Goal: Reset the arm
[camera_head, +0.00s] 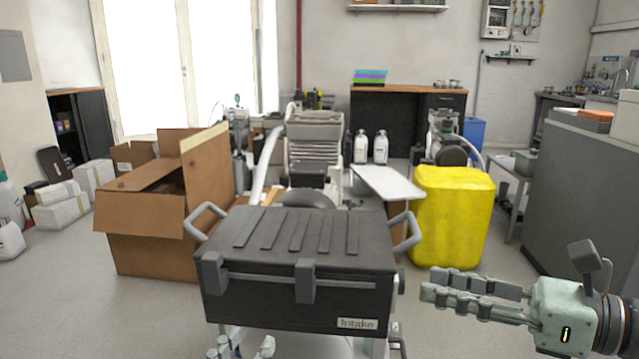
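My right gripper (428,284) reaches in from the right edge at the lower right, its fingers pointing left. Its two grey fingers run side by side with a gap between them, and nothing is held. It is in front of and to the right of the black Intake case, apart from it. My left gripper (244,346) shows only as pale fingertips at the bottom edge, below the front of the case. The tips stand apart with nothing seen between them. The rest of it and its arm are out of view.
The black Intake case (300,245), lid shut, stands in front on a pale frame. An open cardboard box (150,250) is at left, a yellow container (452,218) at right. A compressor (315,145) stands behind. A grey cabinet (580,195) bounds the right; floor shows at lower left.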

